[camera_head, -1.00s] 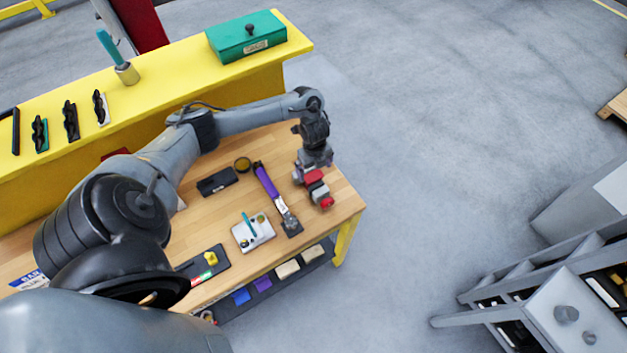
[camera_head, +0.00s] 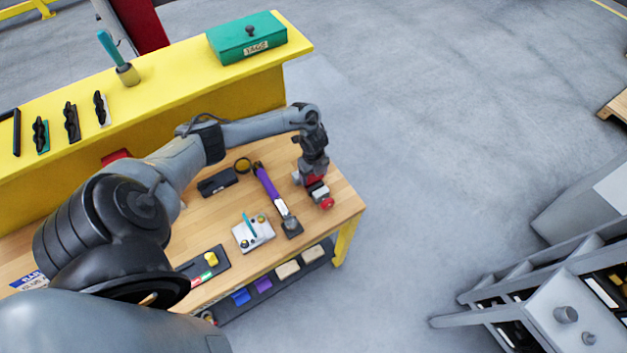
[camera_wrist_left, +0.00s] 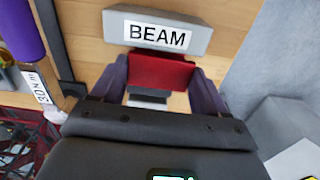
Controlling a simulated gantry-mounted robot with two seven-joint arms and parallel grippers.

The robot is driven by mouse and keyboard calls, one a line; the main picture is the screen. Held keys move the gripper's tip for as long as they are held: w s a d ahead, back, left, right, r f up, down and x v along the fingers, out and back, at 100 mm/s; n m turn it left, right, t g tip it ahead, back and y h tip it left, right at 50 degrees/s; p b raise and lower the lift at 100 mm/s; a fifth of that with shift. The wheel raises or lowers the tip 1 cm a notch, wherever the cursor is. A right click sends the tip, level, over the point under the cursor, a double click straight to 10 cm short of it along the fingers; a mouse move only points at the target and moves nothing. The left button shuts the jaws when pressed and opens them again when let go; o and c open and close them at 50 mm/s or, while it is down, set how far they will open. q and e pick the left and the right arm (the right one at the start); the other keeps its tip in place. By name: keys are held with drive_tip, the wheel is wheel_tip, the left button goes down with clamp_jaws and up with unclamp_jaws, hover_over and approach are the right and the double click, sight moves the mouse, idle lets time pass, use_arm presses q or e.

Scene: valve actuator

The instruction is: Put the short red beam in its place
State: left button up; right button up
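The short red beam (camera_wrist_left: 162,72) lies between the two fingers of my left gripper (camera_wrist_left: 162,88), which shows in the left wrist view. The fingers meet the beam's two sides with no clear gap. A grey block marked BEAM (camera_wrist_left: 158,34) is just beyond it, and a dark stepped piece (camera_wrist_left: 148,98) shows below it. In the head view my left gripper (camera_head: 312,174) is low over the table's right end and covers much of the beam. A red-tipped grey part (camera_head: 320,193) shows just below it. My right gripper is not in view.
A purple-handled tool (camera_head: 267,181) lies left of the gripper. A light plate with small parts (camera_head: 253,234) and a black block (camera_head: 217,182) are further left. The wooden table (camera_head: 342,198) ends close to the right. A yellow shelf (camera_head: 190,75) runs behind.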

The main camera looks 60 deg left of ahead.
sight(311, 176)
use_arm(q)
drive_tip(key=c, duration=0.8)
drive_tip(key=shift+s+a+r, duration=0.1)
drive_tip(key=shift+s+r, duration=0.05)
drive_tip(key=shift+r, duration=1.05)
drive_tip(key=shift+s+a+r, duration=0.1)
drive_tip(key=shift+s+r, duration=0.05)
drive_tip(key=shift+r, duration=1.1)
drive_tip(key=shift+s+a+r, duration=0.1)
drive_tip(key=shift+s+r, duration=0.05)
drive_tip(key=shift+r, duration=1.05)
